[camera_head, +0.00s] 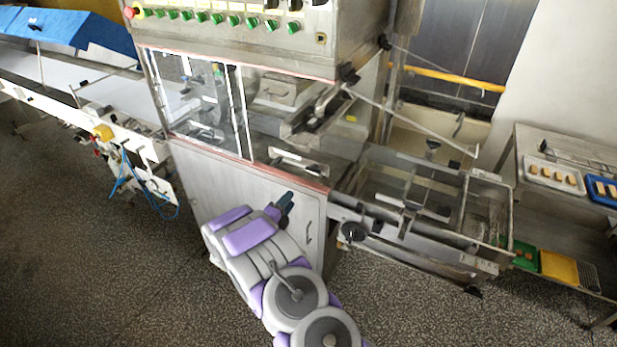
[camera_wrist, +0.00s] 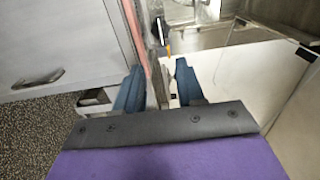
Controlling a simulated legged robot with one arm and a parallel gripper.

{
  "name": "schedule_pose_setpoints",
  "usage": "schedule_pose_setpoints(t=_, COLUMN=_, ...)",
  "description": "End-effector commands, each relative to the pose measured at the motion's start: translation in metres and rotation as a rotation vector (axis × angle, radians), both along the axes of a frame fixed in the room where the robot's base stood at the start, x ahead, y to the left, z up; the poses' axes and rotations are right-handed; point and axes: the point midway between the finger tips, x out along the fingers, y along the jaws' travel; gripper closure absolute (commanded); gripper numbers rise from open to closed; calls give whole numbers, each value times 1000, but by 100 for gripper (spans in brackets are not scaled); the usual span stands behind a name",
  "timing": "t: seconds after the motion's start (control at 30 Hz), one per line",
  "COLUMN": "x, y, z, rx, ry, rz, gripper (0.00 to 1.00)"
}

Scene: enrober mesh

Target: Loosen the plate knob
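My gripper (camera_head: 283,206) is in front of the machine's lower cabinet door in the head view. In the wrist view its two blue fingers (camera_wrist: 158,84) stand apart with nothing held between them. A dark knob-like part (camera_wrist: 162,32) with a small orange tip shows ahead of the fingers, apart from them. I cannot tell for sure that it is the plate knob. In the head view several black knobs show on the machine: one low on the front rail (camera_head: 351,232), one at the hood corner (camera_head: 348,74) and one above the mesh frame (camera_head: 433,145). Which is the plate knob is unclear.
The steel cabinet (camera_head: 250,200) stands close to my arm; its door handle (camera_wrist: 38,80) shows at left in the wrist view. The open metal frame (camera_head: 480,220) juts out at right. A side table (camera_head: 545,210) with trays stands beyond. The speckled floor in front is clear.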

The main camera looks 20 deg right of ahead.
Motion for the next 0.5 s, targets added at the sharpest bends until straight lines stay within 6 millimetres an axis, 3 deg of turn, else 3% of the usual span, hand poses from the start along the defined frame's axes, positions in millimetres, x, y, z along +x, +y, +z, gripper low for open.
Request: schedule_pose_setpoints(t=0.5, x=61, y=-80, z=1, rx=-2, ry=-2, rz=-3, gripper=62)
